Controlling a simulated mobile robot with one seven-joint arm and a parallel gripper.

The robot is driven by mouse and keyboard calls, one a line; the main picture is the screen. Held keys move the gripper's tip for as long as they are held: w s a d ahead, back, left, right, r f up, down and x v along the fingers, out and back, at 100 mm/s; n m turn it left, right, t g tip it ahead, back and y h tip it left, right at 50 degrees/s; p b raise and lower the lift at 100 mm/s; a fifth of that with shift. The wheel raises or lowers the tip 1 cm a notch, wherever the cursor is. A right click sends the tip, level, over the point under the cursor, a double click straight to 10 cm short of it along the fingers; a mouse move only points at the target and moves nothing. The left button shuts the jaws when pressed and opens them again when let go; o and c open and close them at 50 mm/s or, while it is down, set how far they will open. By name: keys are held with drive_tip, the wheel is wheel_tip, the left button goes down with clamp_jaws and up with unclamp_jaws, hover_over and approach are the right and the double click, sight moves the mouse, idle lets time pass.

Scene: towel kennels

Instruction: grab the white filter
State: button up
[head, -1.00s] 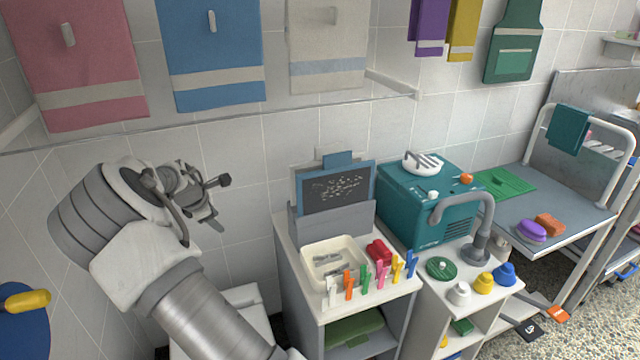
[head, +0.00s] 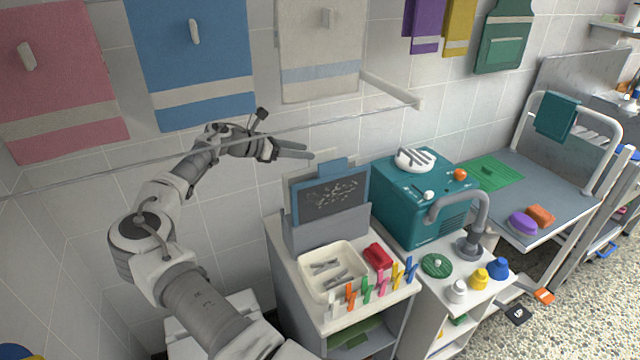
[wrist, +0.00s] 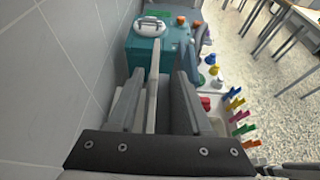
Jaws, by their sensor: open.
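The white filter (head: 414,159) looks to be the round, slotted white piece lying on top of the teal box (head: 425,200). It also shows near the top of the wrist view (wrist: 150,25), beyond the fingertips. My gripper (head: 296,150) is open, up and to the left of the teal box, above and behind the chalkboard (head: 333,194). It is well apart from the filter. In the wrist view, a pale upright edge shows between my fingers; I cannot tell that anything is held.
A cream tray (head: 304,284), a red block (head: 378,256) and several coloured pegs stand on the near cabinet. A grey tap (head: 478,215) arches beside the teal box.

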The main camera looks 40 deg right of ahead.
sight(315, 152)
drive_tip(key=shift+w+f+x, duration=0.15)
drive_tip(key=shift+w+x, duration=0.05)
drive_tip(key=shift+x, duration=1.15)
drive_tip(key=shift+w+f+x, duration=0.1)
drive_tip(key=shift+w+x, duration=0.1)
drive_tip(key=shift+x, duration=1.15)
clamp_jaws()
